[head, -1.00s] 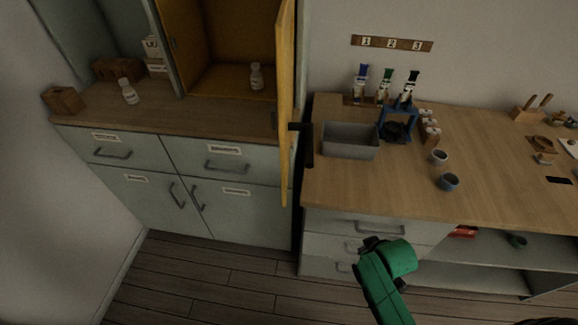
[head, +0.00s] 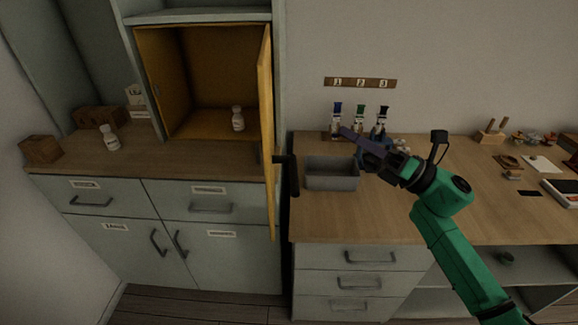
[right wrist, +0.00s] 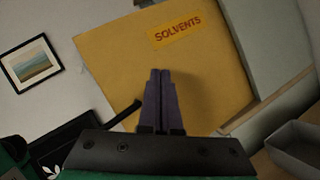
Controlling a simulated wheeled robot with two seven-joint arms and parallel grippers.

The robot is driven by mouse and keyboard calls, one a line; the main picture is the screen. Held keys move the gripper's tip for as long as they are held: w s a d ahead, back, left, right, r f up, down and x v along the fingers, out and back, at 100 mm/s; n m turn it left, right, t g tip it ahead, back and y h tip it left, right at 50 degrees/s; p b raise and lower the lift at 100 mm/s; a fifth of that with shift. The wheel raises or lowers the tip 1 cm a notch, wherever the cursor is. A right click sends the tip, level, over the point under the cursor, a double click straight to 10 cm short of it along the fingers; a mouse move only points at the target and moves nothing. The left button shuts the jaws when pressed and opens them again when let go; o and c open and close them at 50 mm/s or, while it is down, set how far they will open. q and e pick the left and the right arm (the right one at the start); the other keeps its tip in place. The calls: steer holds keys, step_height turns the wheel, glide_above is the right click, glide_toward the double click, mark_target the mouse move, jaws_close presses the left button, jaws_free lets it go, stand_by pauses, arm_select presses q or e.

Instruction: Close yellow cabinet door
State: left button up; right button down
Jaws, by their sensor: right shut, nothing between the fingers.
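The yellow cabinet door (head: 266,130) stands open in the head view, seen nearly edge-on, with a black handle (head: 287,174) on its right side. The yellow cabinet's inside (head: 200,75) is exposed, and a white bottle (head: 238,119) stands in it. In the right wrist view the door's outer face (right wrist: 150,60) carries a SOLVENTS label (right wrist: 174,29). My right gripper (head: 343,130) is shut and empty, to the right of the door and pointing toward it. Its fingers (right wrist: 161,85) show in front of the door face; I cannot tell any contact. My left gripper is out of view.
A grey bin (head: 331,176) sits on the right worktop below my right gripper. Several bottles with coloured tops (head: 360,117) stand behind it. Another white bottle (head: 109,137) and wooden blocks (head: 40,150) stand on the left counter.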

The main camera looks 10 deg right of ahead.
mark_target(291, 175)
steer(key=s+n+g, duration=0.8)
steer(key=n+g, duration=0.3)
steer(key=n, duration=0.2)
steer(key=a+p, duration=0.2)
steer(key=a, duration=0.2)
steer(key=w+a+p, duration=0.1)
steer(key=a+p, duration=0.2)
steer(key=a, duration=0.2)
steer(key=w+a+p, duration=0.1)
steer(key=a+p, duration=0.1)
steer(key=a, duration=0.2)
steer(key=shift+w+a+f+p, duration=0.15)
steer(key=shift+w+f+p, duration=0.15)
steer(key=shift+p, duration=0.1)
steer(key=shift+a+f, duration=0.2)
